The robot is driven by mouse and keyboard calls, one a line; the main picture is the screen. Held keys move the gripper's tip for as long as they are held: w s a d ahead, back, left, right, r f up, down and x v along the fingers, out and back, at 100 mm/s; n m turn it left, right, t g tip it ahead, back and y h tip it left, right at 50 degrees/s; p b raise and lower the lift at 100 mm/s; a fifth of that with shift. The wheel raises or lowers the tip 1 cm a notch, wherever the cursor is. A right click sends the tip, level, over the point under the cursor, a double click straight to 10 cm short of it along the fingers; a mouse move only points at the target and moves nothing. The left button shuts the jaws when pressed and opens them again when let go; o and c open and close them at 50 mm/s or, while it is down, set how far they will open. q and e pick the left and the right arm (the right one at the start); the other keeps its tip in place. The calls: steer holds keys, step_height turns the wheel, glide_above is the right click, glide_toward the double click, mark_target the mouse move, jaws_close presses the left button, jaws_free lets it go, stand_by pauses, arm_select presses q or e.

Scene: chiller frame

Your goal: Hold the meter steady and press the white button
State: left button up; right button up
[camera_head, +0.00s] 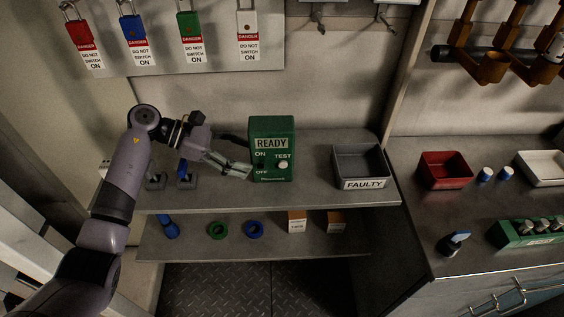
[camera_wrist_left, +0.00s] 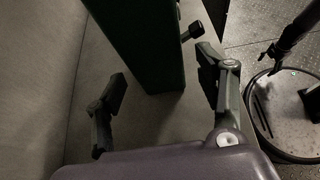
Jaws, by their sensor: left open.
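The green meter (camera_head: 272,125) stands upright on the upper shelf, its front showing READY, ON, OFF and TEST. The white button (camera_head: 283,165) is on its front at the right, below TEST, uncovered. My left gripper (camera_head: 238,171) is at the meter's left front side, its fingers close to the ON/OFF marks. In the left wrist view, the open left gripper (camera_wrist_left: 163,82) has its fingers apart, with the dark green meter (camera_wrist_left: 140,40) ahead, reaching into the gap between them. A dark knob (camera_wrist_left: 193,32) sticks out of the meter near one finger. My right gripper is not seen.
A grey FAULTY bin (camera_head: 361,164) stands right of the meter on the same shelf (camera_head: 318,185). Small dark stands (camera_head: 186,181) sit left, under my arm. Padlocks with tags hang above. A red bin (camera_head: 445,169) is on the right bench. The shelf before the FAULTY bin is clear.

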mark_target(269, 164)
arm_select(q)
steer(key=x, duration=0.3)
steer(key=shift+w, duration=0.1)
steer(key=shift+f+b+x, duration=0.25)
steer(key=shift+b+x, duration=0.7)
steer(key=shift+x, duration=0.3)
steer(key=shift+b+x, duration=0.65)
steer(key=shift+x, duration=0.2)
steer(key=shift+w+d+r, duration=0.1)
steer(key=shift+r, duration=0.05)
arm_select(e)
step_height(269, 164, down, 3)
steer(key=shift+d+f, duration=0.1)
arm_select(q)
steer(key=shift+c, duration=0.5)
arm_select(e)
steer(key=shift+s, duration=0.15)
